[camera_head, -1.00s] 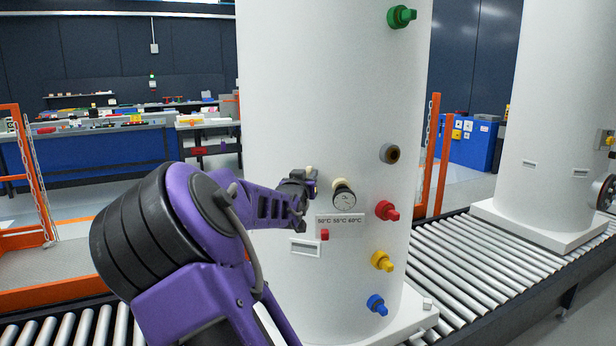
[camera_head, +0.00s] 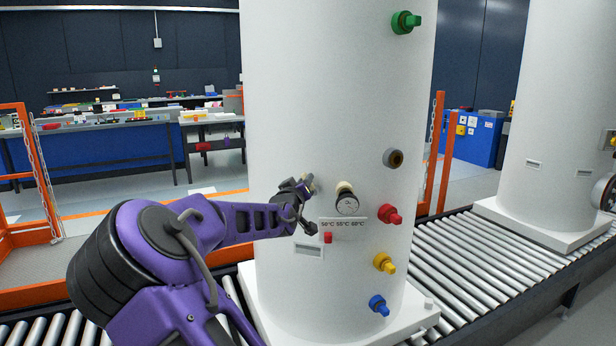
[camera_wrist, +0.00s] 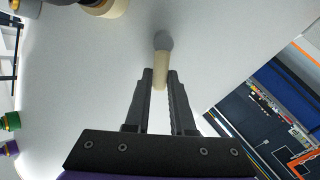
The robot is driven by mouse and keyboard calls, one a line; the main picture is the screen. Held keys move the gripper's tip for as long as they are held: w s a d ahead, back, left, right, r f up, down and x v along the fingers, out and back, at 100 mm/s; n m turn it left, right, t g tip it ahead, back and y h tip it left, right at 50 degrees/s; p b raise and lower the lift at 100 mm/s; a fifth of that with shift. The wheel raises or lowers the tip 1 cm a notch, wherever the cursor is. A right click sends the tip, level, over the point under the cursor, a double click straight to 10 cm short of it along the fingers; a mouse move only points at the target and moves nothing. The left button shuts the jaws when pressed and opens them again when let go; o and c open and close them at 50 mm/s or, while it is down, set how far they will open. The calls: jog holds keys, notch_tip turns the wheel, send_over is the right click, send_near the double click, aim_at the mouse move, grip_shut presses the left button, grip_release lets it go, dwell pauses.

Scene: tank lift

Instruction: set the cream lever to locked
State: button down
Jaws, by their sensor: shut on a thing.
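The cream lever (camera_wrist: 161,80) stands out from the white tank wall on a round grey base (camera_wrist: 162,41). In the wrist view, the two dark fingers of my gripper (camera_wrist: 161,77) are on either side of it, shut on it near their tips. In the head view, my gripper (camera_head: 302,188) is at the tank's front, left of the round gauge. Only a small part of the lever shows there (camera_head: 309,179); the fingers mostly hide the rest. I cannot read any locked mark beside it.

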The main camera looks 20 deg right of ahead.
jog(key=shift+w+a+f+n+b, duration=0.1)
jog(key=shift+w+a+f+n, duration=0.15)
jog(key=shift+n, duration=0.9)
jog(key=shift+w+a+f+n+b, duration=0.15)
jog(key=shift+f+n, duration=0.25)
jog(key=shift+n, duration=0.7)
jog(key=shift+w+a+f+n+b, duration=0.1)
jog(key=shift+a+f+n, duration=0.2)
jog(key=shift+n, duration=0.85)
jog(key=c, duration=0.8)
grip_release()
jog(key=shift+o, duration=0.2)
jog(key=shift+s, duration=0.1)
jog(key=v, duration=1.7)
jog(key=shift+s, duration=0.15)
jog(key=shift+a, duration=0.15)
